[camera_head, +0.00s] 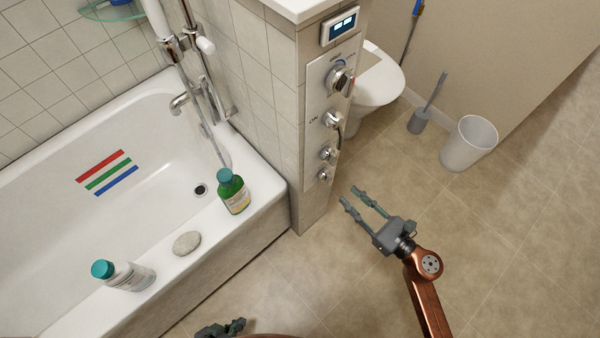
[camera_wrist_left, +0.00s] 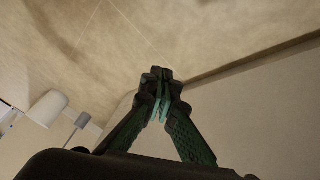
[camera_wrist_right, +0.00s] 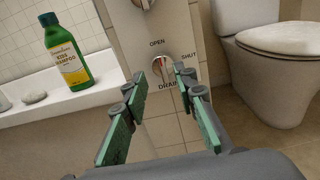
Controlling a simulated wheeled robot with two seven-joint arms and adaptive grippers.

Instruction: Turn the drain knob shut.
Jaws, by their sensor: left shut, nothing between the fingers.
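The drain knob (camera_wrist_right: 160,68) is a small silver knob in the right wrist view, with "DRAIN" below it, "OPEN" above it and "SHUT" to its upper right. A small reddish mark shows near its top, but its exact setting is hard to tell. In the head view it appears to be the lowest knob (camera_head: 325,174) on the wall panel. My right gripper (camera_head: 350,194) is open and empty, its fingers pointing at the panel, apart from the knob. My left gripper (camera_head: 220,328) is at the bottom edge; its fingers meet, empty, in the left wrist view (camera_wrist_left: 158,76).
Other knobs (camera_head: 332,120) sit above on the panel (camera_head: 315,100). The bathtub (camera_head: 250,205) is at left, with a green shampoo bottle (camera_head: 233,192), a stone (camera_head: 187,243) and a white bottle (camera_head: 130,276) on its rim. A toilet (camera_head: 375,85) and bin (camera_head: 468,145) stand behind. Floor around my right gripper is clear.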

